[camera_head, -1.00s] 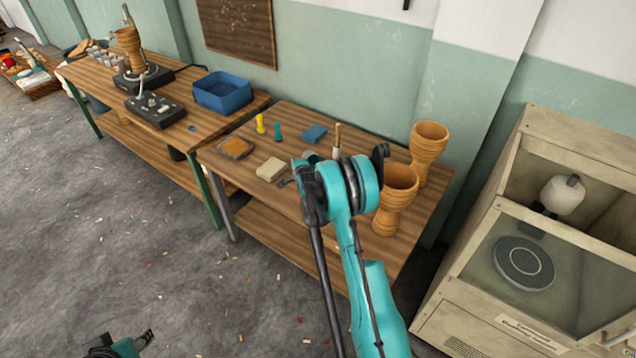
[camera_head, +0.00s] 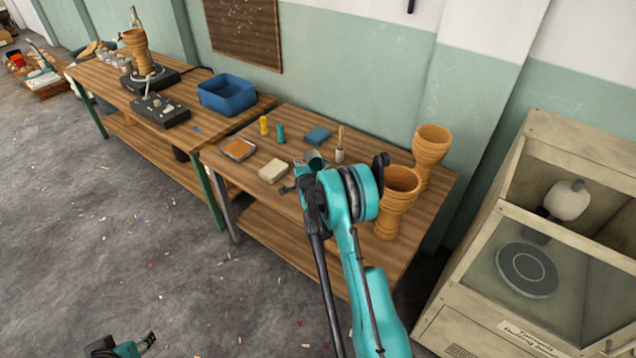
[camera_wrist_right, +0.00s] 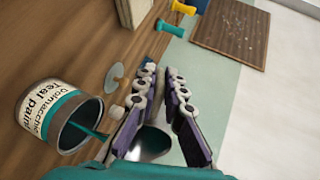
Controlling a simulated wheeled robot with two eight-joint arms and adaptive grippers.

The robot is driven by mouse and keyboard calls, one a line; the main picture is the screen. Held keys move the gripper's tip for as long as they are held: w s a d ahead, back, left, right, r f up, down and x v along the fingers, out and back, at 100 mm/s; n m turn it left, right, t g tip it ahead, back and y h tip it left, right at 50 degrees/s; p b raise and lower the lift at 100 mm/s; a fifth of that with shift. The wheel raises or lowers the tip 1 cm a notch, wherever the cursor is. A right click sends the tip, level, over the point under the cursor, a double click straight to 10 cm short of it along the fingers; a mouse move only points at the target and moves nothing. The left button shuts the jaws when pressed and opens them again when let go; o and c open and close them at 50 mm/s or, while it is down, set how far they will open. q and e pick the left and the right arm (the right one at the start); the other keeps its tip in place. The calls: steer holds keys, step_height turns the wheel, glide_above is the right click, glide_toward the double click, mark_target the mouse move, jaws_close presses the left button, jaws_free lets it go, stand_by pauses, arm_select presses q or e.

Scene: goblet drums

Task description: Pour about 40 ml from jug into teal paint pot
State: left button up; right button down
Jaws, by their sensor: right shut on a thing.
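The teal paint pot (camera_wrist_right: 52,118) stands at the left of the right wrist view, which is rolled sideways. Its label reads "Teal paint" and its open mouth faces picture right. My right gripper (camera_wrist_right: 160,80) is shut on the jug (camera_wrist_right: 150,143), a metal vessel holding teal liquid, mostly hidden by the fingers. A teal stream (camera_wrist_right: 88,130) runs from the jug side into the pot's mouth. In the head view, my right gripper (camera_head: 304,176) is over the near table, with a teal-grey rim (camera_head: 315,158) just beyond it. My left gripper (camera_head: 147,341) is low over the floor; its jaws are unclear.
On the table, a cream block (camera_head: 273,171), an orange-topped pad (camera_head: 239,149), a yellow peg (camera_head: 264,125), a teal peg (camera_head: 281,133), a blue block (camera_head: 317,136) and a brush jar (camera_head: 339,156) stand near. Two wooden goblets (camera_head: 398,200) (camera_head: 431,150) stand right of my arm.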

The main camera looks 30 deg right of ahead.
arm_select(q)
steer(key=shift+s+a, duration=0.45)
steer(key=shift+s, duration=0.05)
arm_select(e)
steer(key=shift+s+f+t, duration=0.15)
steer(key=shift+f+t, duration=0.25)
steer(key=shift+t, duration=0.3)
stand_by(1.1)
